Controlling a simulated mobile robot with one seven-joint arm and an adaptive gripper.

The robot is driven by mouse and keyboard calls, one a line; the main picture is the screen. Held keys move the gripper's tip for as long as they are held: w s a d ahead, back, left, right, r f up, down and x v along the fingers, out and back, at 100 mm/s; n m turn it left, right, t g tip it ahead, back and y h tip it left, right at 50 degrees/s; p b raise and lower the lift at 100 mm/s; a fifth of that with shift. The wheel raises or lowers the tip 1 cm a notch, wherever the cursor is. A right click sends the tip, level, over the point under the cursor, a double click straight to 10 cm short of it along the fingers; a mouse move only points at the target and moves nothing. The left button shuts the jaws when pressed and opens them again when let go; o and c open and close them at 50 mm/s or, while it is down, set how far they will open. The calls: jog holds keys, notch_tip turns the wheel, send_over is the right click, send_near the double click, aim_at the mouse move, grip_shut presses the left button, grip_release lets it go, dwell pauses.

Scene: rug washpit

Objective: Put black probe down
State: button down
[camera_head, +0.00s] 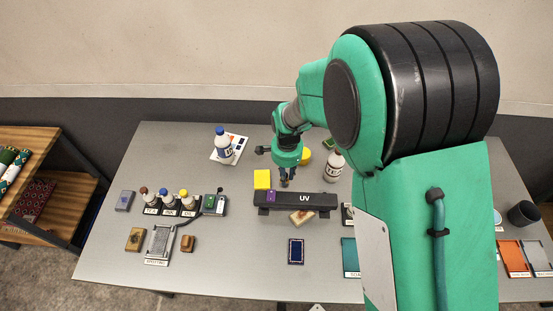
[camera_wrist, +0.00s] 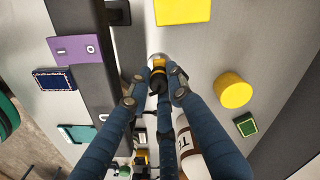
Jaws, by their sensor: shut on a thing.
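My gripper (camera_head: 286,182) points down over the table, just behind the black UV lamp bar (camera_head: 325,200). In the wrist view its blue fingers (camera_wrist: 154,92) are closed around a small black probe (camera_wrist: 158,85) with a yellow band and a pale end. The probe is mostly hidden by the gripper in the head view. I cannot tell whether its lower end touches the table.
The grey table (camera_head: 210,270) has free room at its front. A yellow block (camera_head: 262,179) stands left of my gripper, a white bottle (camera_head: 333,167) to the right. A blue-capped bottle (camera_head: 222,146) stands further left. Several small labelled bottles (camera_head: 169,204) stand in a row.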

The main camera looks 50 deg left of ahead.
jog(key=shift+f, duration=0.1)
jog(key=shift+w+a, duration=0.1)
jog(key=shift+a, duration=0.05)
jog(key=w+a, duration=0.2)
jog(key=a, duration=0.2)
jog(key=w+a+f, duration=0.1)
jog(key=w+a, duration=0.2)
jog(key=a, duration=0.2)
jog(key=w+a, duration=0.3)
jog(key=a, duration=0.1)
jog(key=shift+w+a+f, duration=0.1)
jog(key=shift+a+f, duration=0.1)
jog(key=shift+f, duration=0.05)
dwell(0.4)
jog(key=shift+f, duration=0.1)
jog(key=shift+f+b, duration=0.35)
jog(key=shift+f, duration=1.3)
jog(key=shift+f, duration=0.15)
jog(key=c, duration=1.6)
grip_release()
jog(key=shift+o, duration=0.2)
